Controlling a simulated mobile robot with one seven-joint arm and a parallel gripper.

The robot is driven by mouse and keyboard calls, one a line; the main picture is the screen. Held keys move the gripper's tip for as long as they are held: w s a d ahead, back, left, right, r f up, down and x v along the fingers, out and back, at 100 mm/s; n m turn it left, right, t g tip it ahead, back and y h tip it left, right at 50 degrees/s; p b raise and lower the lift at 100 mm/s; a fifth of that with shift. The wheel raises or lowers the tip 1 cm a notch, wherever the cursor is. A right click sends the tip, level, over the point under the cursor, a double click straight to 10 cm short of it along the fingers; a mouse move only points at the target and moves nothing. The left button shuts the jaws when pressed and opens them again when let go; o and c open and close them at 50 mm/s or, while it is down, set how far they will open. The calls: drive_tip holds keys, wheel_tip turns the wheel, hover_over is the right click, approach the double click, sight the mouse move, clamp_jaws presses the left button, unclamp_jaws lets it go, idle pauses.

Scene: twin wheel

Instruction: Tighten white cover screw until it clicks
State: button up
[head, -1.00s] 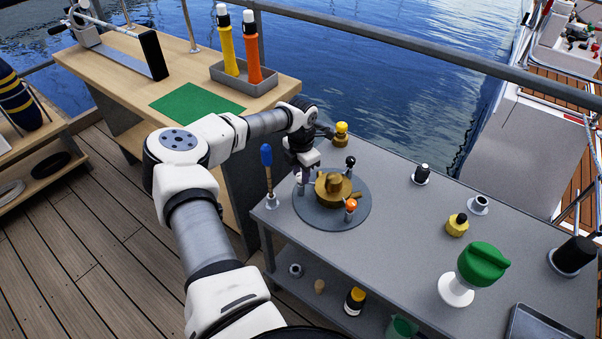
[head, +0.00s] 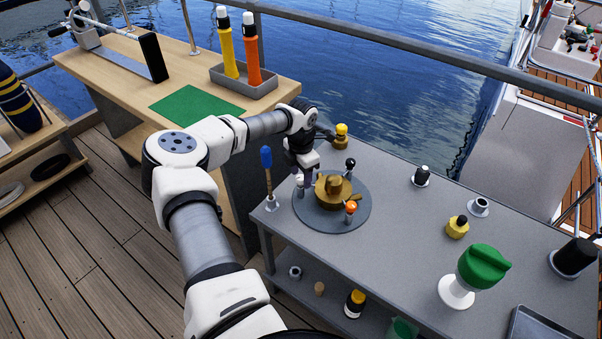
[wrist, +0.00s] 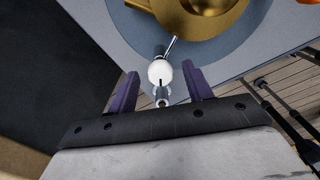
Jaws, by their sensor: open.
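The white cover screw (wrist: 160,72) shows in the wrist view as a white ball-shaped head beside the brass housing (wrist: 205,12). In the head view the brass housing (head: 333,188) sits on a round grey plate (head: 322,214), and the white screw (head: 299,180) is a small pale spot at its left, partly hidden by my gripper. My gripper (wrist: 162,78) is open, its two purple fingers on either side of the white head with gaps visible. In the head view my gripper (head: 307,176) points down at the plate's left edge.
A black-knobbed screw (head: 350,163) and an orange-knobbed screw (head: 351,207) stand around the housing. A blue-handled tool (head: 267,172) stands at the table's left corner. A yellow-topped brass part (head: 341,135) stands behind my gripper.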

sight(301, 177)
wheel_tip(301, 177, up, 14)
drive_tip(key=b, duration=0.2)
idle(0.4)
drive_tip(key=shift+d+f, duration=0.1)
